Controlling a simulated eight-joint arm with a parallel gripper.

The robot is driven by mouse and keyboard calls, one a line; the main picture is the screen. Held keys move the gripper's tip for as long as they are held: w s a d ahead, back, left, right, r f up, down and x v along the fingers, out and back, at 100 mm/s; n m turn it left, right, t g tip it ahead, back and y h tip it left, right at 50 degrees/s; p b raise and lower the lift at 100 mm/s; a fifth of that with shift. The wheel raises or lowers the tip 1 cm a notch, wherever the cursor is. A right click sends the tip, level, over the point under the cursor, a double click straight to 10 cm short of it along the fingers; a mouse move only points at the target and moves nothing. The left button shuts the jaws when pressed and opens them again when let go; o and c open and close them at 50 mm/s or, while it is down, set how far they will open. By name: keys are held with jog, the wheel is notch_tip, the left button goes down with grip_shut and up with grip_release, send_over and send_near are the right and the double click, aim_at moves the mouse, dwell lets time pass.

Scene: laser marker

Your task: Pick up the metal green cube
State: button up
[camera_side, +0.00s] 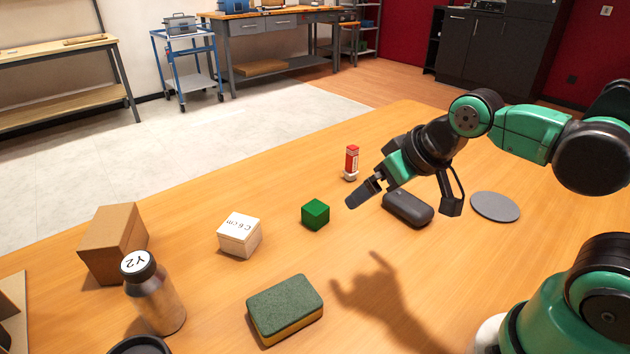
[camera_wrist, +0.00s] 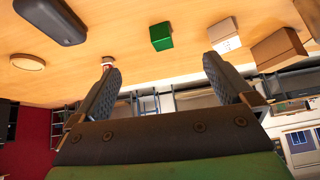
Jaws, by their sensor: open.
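The green cube (camera_side: 315,214) sits on the wooden table near its middle, between a white box and a red and white marker-like item. It also shows in the wrist view (camera_wrist: 161,36), at the top middle, beyond the gap between my fingers. My gripper (camera_side: 405,197) is open and empty, above the table to the right of the cube and apart from it. In the wrist view my two fingers (camera_wrist: 165,88) stand wide apart with nothing between them.
A white labelled box (camera_side: 238,236), cardboard box (camera_side: 112,242), metal bottle (camera_side: 153,295) and sponge (camera_side: 285,309) stand left of and nearer than the cube. The red and white item (camera_side: 351,162), dark case (camera_side: 408,208) and grey disc (camera_side: 495,207) lie behind or right. Bare table surrounds the cube.

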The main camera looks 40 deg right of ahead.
jog(key=m, duration=0.1)
jog(key=m+g+y, duration=0.3)
jog(key=m+y, duration=0.3)
jog(key=m, duration=0.5)
send_near(305, 216)
jog(key=s+a+r, duration=0.1)
jog(key=a+r, duration=0.2)
jog(key=w+f+m+y, duration=0.1)
jog(key=w+d+f+m+y, duration=0.1)
jog(key=m, duration=0.1)
jog(key=w+f+m+y, duration=0.1)
jog(key=f+m, duration=0.1)
jog(key=shift+d+y, duration=0.3)
jog(key=f+m+y, duration=0.1)
jog(key=d+f+m, duration=0.1)
jog(key=f+m+y, duration=0.1)
jog(key=shift+d+f+y, duration=0.3)
jog(key=shift+s+d+f+m, duration=0.1)
jog(key=shift+f+m, duration=0.2)
jog(key=shift+f, duration=0.15)
jog(key=shift+a+f+y, duration=0.2)
jog(key=shift+a+y, duration=0.1)
jog(key=x, duration=0.5)
